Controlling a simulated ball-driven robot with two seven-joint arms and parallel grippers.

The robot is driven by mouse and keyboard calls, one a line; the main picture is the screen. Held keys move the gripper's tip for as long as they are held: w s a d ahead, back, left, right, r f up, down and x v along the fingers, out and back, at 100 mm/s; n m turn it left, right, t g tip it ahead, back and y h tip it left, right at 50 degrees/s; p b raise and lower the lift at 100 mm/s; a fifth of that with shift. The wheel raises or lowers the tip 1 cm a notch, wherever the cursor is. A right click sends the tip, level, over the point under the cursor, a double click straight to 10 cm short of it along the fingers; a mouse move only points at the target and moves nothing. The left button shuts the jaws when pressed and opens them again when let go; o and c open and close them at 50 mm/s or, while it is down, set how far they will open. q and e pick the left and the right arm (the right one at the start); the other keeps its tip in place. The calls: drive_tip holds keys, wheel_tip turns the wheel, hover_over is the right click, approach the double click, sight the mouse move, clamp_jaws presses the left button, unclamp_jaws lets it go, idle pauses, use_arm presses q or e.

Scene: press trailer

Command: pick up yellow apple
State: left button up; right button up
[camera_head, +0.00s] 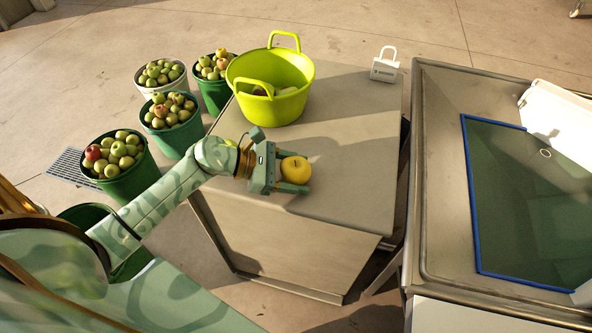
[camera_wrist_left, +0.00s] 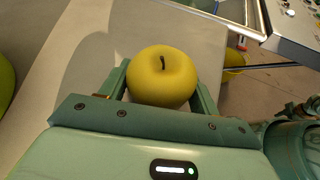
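The yellow apple (camera_head: 296,170) is over the front part of the beige table (camera_head: 352,183). I cannot tell whether it touches the top. My left gripper (camera_head: 292,172) has one finger on each side of the apple, with no clear gap. In the left wrist view the apple (camera_wrist_left: 162,78) sits stem up between the two green fingers (camera_wrist_left: 162,92), which look shut on it. My right gripper is in neither view.
A lime basket (camera_head: 271,72) stands at the table's back left, and a white padlock-shaped item (camera_head: 385,66) at the back right. Several apple buckets (camera_head: 127,182) stand on the floor to the left. A water-filled basin (camera_head: 530,205) is to the right, beyond a gap.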

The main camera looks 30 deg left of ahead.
sight(296, 163)
use_arm(q)
drive_tip(key=c, duration=0.5)
drive_tip(key=shift+r, duration=0.1)
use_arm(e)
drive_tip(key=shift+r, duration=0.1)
